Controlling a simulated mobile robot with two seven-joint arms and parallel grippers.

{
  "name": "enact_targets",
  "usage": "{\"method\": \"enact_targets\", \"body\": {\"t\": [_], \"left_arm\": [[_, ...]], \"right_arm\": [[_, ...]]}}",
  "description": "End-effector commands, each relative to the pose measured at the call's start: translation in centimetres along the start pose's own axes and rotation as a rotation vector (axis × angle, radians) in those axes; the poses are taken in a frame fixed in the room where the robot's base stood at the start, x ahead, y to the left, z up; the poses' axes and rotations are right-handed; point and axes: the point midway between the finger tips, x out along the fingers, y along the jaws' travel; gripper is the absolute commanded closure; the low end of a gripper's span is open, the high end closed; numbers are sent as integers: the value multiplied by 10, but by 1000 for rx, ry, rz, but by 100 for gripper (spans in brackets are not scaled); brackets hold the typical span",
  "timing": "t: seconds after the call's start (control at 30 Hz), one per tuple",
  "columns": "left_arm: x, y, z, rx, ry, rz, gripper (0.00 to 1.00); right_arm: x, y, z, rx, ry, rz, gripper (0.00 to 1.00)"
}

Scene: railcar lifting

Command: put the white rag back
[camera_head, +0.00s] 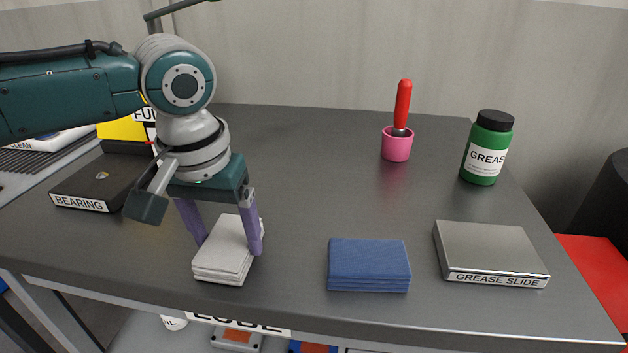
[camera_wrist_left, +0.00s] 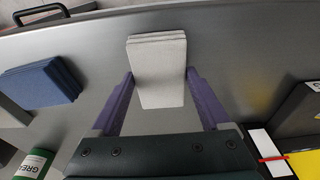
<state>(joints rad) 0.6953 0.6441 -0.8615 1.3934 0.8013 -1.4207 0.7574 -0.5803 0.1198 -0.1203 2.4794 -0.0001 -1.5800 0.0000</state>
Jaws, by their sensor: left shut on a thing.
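The white rag (camera_head: 222,260) is a folded, pale grey-white stack near the front edge of the dark table (camera_head: 300,170). My left gripper (camera_head: 230,247) points down over it, with one purple finger on each side, and is shut on the rag. In the left wrist view the white rag (camera_wrist_left: 158,72) lies between the two purple fingers (camera_wrist_left: 158,92). It looks level and at or very near the tabletop; I cannot tell whether it touches. My right gripper is in neither view.
A folded blue rag (camera_head: 369,264) lies to the right, then a metal box labelled GREASE SLIDE (camera_head: 490,254). A pink cup (camera_head: 397,145) with a red-handled tool and a green GREASE bottle (camera_head: 484,150) stand behind. A dark BEARING box (camera_head: 98,184) is at left. The table's middle is clear.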

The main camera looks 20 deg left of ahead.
Motion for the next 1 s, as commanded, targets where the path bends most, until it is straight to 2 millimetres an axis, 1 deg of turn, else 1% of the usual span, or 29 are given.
{"method": "enact_targets", "body": {"t": [0.13, 0.27, 0.3, 0.43, 0.47, 0.67, 0.77, 0.87, 1.0], "left_arm": [[-1, 0, 0, 0, 0, 0, 64], [3, 0, 0, 0, 0, 0, 64], [2, 0, 0, 0, 0, 0, 17], [2, 0, 0, 0, 0, 0, 2], [2, 0, 0, 0, 0, 0, 0], [2, 0, 0, 0, 0, 0, 0], [-4, 0, -1, 0, 2, 1, 0], [-18, 0, -2, 0, 3, 2, 0], [-50, 0, -2, 0, 5, 3, 0]], "right_arm": [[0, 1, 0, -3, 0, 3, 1], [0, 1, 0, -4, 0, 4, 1], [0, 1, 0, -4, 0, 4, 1], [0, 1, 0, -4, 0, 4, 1], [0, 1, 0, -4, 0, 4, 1], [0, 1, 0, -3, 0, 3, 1], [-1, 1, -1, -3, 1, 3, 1], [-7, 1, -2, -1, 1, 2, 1], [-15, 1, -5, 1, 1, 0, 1]]}}
